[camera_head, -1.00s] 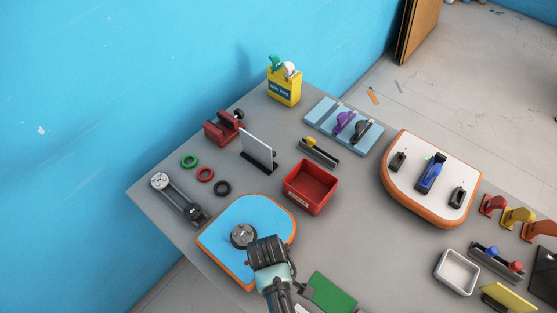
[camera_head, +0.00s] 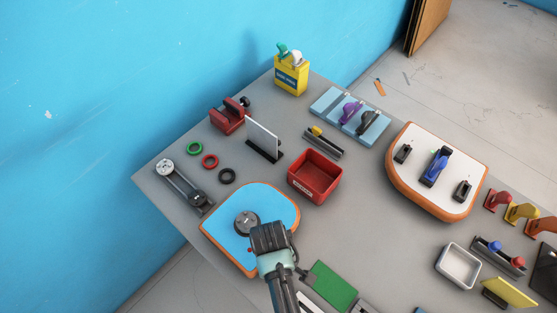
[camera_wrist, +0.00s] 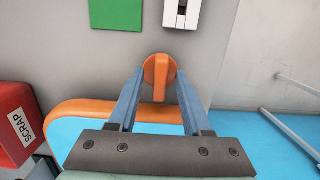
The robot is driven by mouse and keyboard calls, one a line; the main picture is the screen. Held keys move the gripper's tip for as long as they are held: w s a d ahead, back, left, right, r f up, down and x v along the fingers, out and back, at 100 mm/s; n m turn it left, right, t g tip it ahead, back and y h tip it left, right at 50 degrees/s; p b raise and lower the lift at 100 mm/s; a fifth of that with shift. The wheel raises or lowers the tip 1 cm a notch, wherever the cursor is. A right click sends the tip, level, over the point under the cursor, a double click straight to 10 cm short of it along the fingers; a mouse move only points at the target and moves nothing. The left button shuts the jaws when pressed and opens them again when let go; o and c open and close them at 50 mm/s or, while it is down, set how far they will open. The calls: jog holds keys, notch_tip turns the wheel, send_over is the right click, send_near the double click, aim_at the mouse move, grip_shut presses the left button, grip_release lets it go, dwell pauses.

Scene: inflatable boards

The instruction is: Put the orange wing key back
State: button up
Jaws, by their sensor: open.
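The orange wing key (camera_wrist: 160,82) shows in the wrist view as a round orange head with a raised wing, on the grey tabletop just off the orange rim of the blue board (camera_wrist: 262,130). My gripper (camera_wrist: 160,71) is open, with one blue finger on each side of the key; I cannot tell whether either touches it. In the head view my gripper (camera_head: 270,240) is over the near right edge of the blue board (camera_head: 262,199), and the key is hidden behind my arm. A dark round valve (camera_head: 247,221) sits on that board.
A red scrap bin (camera_head: 316,190) stands beyond the blue board. A green pad (camera_head: 333,283) lies right of my arm; a white and black piece (camera_wrist: 181,13) is near it in the wrist view. The white board (camera_head: 426,202) lies farther right.

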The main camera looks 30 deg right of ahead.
notch_tip(320, 180, up, 11)
jog(key=w, duration=0.1)
jog(key=shift+a, duration=0.25)
jog(key=shift+w, duration=0.15)
jog(key=w+r+m+t+h, duration=0.1)
jog(key=w+r+t, duration=0.7)
jog(key=w+r, duration=0.65)
jog(key=w+a+r+m+t, duration=0.15)
jog(key=w+r+t, duration=0.55)
jog(key=r, duration=0.7)
jog(key=s+a+r+t, duration=0.15)
jog(key=r+t, duration=0.25)
jog(key=r, duration=0.8)
jog(key=a+r+t, duration=0.3)
jog(key=r, duration=0.9)
jog(key=s+a+r+m+t+y, duration=0.1)
jog(key=s+a+r+t, duration=0.2)
jog(key=s+r+t, duration=0.3)
jog(key=s+r, duration=0.4)
jog(key=r, duration=0.4)
jog(key=shift+s+r+t, duration=0.25)
jog(key=shift+t, duration=0.15)
jog(key=shift+m, duration=0.25)
